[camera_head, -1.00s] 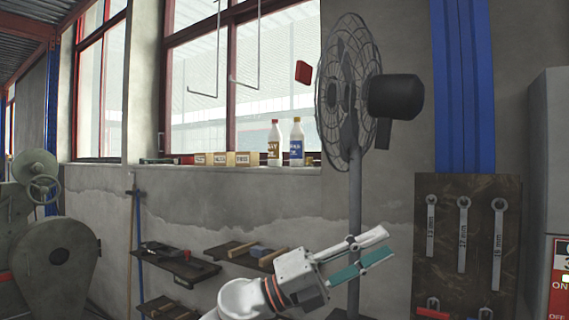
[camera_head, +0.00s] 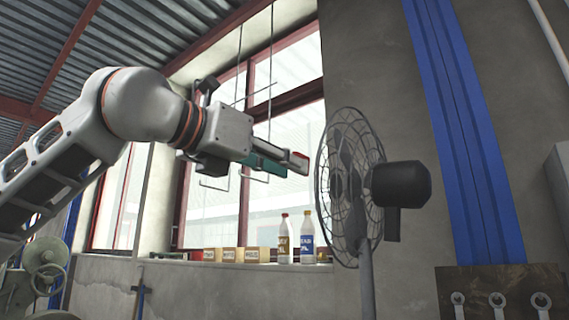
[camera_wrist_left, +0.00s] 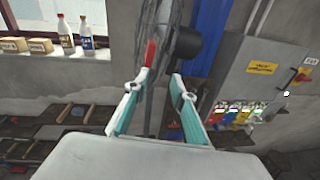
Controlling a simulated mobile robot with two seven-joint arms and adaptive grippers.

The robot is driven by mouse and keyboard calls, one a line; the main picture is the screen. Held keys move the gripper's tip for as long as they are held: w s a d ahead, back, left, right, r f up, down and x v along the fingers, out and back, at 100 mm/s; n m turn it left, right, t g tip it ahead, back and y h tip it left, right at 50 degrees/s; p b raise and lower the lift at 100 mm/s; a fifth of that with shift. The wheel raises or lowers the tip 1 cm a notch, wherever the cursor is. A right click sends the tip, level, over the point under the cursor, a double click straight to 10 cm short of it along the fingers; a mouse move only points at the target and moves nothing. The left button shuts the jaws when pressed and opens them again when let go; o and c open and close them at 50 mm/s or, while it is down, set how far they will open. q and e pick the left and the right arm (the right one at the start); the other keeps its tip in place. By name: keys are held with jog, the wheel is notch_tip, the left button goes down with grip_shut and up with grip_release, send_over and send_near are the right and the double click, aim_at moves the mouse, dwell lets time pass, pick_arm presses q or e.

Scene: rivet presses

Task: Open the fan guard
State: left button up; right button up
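The fan's round dark wire guard (camera_head: 340,200) faces left in the head view, with its dark motor housing (camera_head: 402,185) behind it. A red tab (camera_head: 300,159) is in front of the guard, at the tip of my left gripper (camera_head: 288,162). In the left wrist view, the fingers of my left gripper (camera_wrist_left: 158,79) are apart. The red tab (camera_wrist_left: 150,52) is just beyond the left finger's tip there; I cannot tell whether they touch. The guard shows edge-on beyond the fingers, beside the motor housing (camera_wrist_left: 187,44). My right gripper is not in view.
A window sill behind carries two bottles, one with a red cap (camera_head: 284,240) and one with a yellow cap (camera_head: 306,240), and several small boxes (camera_head: 245,255). Wrenches hang on a dark board (camera_head: 505,282) at lower right. A grey cabinet (camera_wrist_left: 270,75) stands at right.

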aim_at(297, 153)
pick_arm(q)
notch_tip(297, 153, up, 4)
jog(key=a+t+y, duration=0.1)
jog(key=a+t, duration=0.1)
jog(key=shift+n, duration=0.4)
jog(key=shift+f+p+x, duration=0.15)
jog(key=shift+p+x, duration=0.35)
jog(key=shift+x, duration=1.25)
jog(key=shift+f+p+x, duration=0.15)
jog(key=shift+p+x, duration=0.35)
jog(key=shift+x, duration=1.25)
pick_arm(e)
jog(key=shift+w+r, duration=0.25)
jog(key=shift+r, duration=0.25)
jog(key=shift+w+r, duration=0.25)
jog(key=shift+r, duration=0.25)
pick_arm(q)
jog(key=shift+s+d, duration=0.1)
jog(key=shift+d, duration=0.1)
grip_shut()
